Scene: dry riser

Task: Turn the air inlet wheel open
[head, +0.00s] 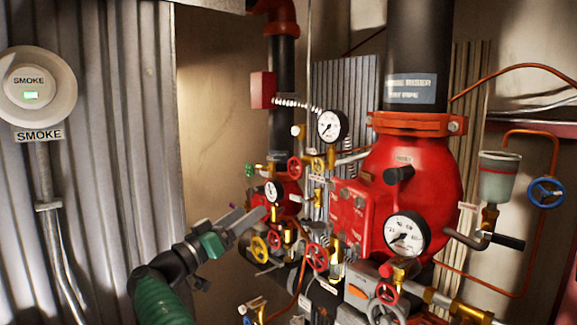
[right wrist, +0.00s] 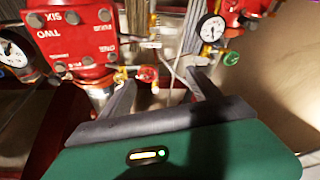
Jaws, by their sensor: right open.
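Several small valve wheels show, and no readable label tells which is the air inlet wheel. In the head view there is a green wheel (head: 249,170), a yellow wheel (head: 259,249), a red wheel (head: 317,257) and a blue wheel (head: 545,192). My right gripper (head: 246,212) is open and empty, left of the valve cluster. In the right wrist view, a small red wheel (right wrist: 147,74) appears between its open fingers (right wrist: 160,79), seemingly beyond the tips. A green wheel (right wrist: 231,58) is right of them. My left gripper is not in view.
The red riser body (head: 425,180) with gauges (head: 407,234) stands at the right. Thin pipes and valves crowd the area around the gripper. A smoke detector (head: 38,88) is on the corrugated wall (head: 110,140) at the left. Bare wall (head: 218,130) lies above my gripper.

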